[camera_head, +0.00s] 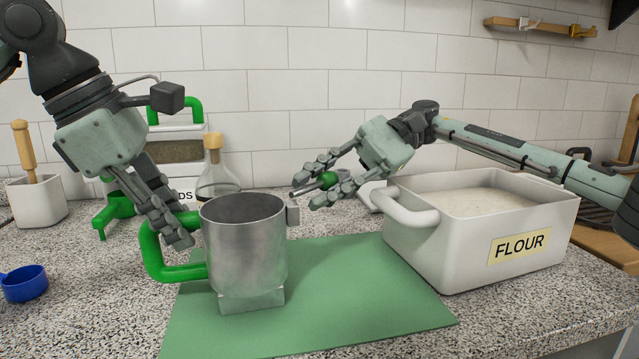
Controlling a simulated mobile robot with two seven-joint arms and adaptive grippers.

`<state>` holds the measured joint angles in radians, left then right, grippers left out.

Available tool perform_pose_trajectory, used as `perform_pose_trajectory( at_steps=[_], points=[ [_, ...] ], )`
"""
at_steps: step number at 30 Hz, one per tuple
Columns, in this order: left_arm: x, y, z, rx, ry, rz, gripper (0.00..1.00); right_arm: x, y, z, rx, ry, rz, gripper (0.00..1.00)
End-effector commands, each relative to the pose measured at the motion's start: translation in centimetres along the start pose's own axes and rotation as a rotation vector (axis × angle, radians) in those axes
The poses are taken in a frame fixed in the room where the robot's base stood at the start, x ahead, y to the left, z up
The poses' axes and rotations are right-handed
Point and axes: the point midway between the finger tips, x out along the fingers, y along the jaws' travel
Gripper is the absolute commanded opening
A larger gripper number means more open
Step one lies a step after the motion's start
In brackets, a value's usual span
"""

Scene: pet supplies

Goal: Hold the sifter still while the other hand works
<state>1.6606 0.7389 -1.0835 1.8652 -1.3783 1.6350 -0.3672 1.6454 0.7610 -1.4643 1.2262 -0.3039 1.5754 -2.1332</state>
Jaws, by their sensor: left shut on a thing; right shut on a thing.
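The sifter (245,245) is a grey metal cup standing upright on a small square base on the green mat (365,290). Its green handle (153,250) is on the left side. My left gripper (180,234) is shut on the upper part of this handle. A small grey block (293,213) sticks out at the sifter's right rim. My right gripper (308,194) is shut on a green knob (328,180) with a thin metal rod, just right of the rim. The rod's end is close to the block; I cannot tell whether they are joined.
A white bin (425,250) labelled FLOUR, full of pale flour, stands right of the mat. Behind are a glass flask (216,180) and a green-handled container (180,150). A white pot (38,203) and blue scoop (24,284) are at left. The front mat is clear.

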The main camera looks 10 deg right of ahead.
Motion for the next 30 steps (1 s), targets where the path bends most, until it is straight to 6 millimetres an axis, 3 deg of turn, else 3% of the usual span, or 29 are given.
perform_pose_trajectory(
  at_steps=[20,30],
  points=[
    [0.08,-0.08,0.00,0.002,0.001,-0.003,0.00,-0.02,-0.03,0.06,0.001,0.005,-0.008,0.00],
    [0.09,-0.09,0.02,0.002,0.001,-0.003,0.00,-0.09,0.83,0.53,0.046,0.097,-0.111,0.00]
  ],
)
